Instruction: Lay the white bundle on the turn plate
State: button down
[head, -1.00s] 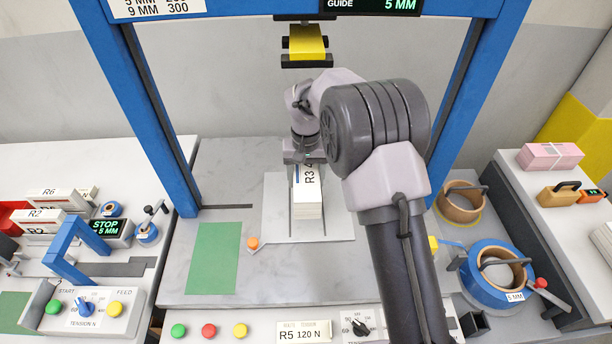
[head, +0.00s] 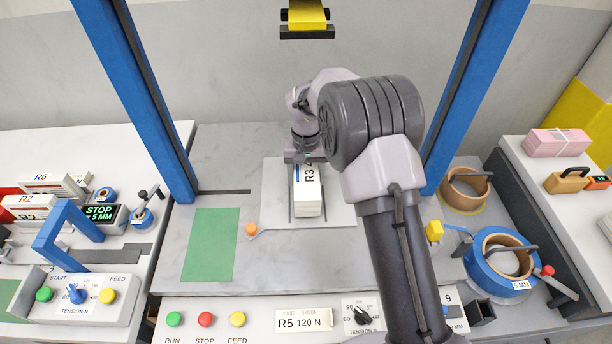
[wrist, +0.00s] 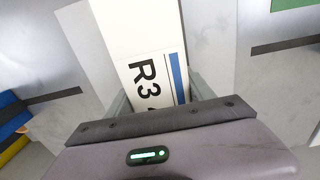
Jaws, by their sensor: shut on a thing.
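The white bundle (head: 307,197), marked R3 with a blue stripe, is held by its far end in my gripper (head: 304,158). In the head view it lies over the pale turn plate (head: 275,190), on the grey machine table, lined up along the plate's slots. I cannot tell whether its underside touches the plate. In the wrist view the bundle (wrist: 138,42) runs out between the two fingers of my gripper (wrist: 155,98). The fingertips are mostly hidden.
A green mat (head: 209,245) and an orange knob (head: 251,230) are left of the plate. Blue posts (head: 160,120) frame the table, and a yellow block (head: 306,14) hangs above. Buttons and an R5 120 N card (head: 303,320) line the front. Strap reels (head: 497,262) stand right.

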jog(key=shift+f, duration=0.45)
jog(key=shift+c, duration=1.4)
grip_release()
